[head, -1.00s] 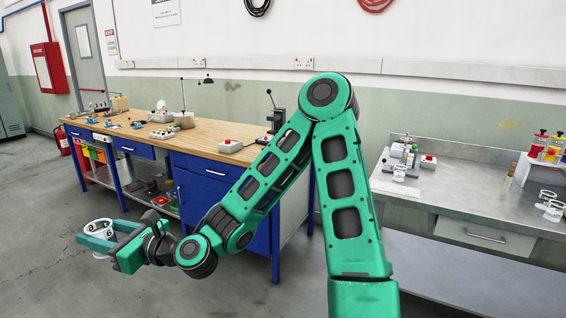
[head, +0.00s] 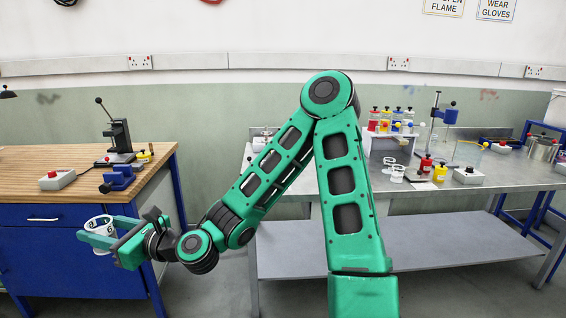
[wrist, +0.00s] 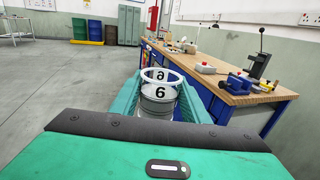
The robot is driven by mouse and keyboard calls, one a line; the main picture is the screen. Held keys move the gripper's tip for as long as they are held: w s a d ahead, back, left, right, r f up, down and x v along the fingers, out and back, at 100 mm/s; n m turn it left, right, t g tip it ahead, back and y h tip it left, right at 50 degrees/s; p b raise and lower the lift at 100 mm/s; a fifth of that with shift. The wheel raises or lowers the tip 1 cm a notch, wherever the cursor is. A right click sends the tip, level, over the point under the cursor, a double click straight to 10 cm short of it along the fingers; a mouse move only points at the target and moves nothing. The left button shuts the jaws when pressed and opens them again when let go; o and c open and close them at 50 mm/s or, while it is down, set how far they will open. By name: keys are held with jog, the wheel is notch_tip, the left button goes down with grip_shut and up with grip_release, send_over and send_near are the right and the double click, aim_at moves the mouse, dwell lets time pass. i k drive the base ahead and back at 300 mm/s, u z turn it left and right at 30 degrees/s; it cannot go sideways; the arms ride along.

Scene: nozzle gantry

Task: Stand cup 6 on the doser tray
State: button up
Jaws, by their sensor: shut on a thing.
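Cup 6 (head: 99,229) is a clear cup with a white rim band marked with a black 6. It is held upright in the air between the fingers of my gripper (head: 100,239), in front of the wooden bench. In the wrist view the cup (wrist: 158,102) sits between the two green fingers, with its number facing the camera. A white box-like stand (head: 388,146) with several coloured-cap bottles on top is on the metal bench, partly behind my arm. I cannot tell whether the doser tray is part of it.
The wooden bench (head: 150,178) at left carries a lever press (head: 118,140), a blue vise (head: 118,180) and a red-button box (head: 57,179).

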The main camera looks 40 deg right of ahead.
aim_at(409, 171)
jog(key=z, duration=0.45)
jog(key=i, duration=0.15)
jog(key=z, duration=2.05)
jog(key=i, duration=0.9)
jog(key=u, duration=0.2)
jog(key=k, duration=0.7)
jog(key=z, duration=0.2)
jog(key=i, duration=0.6)
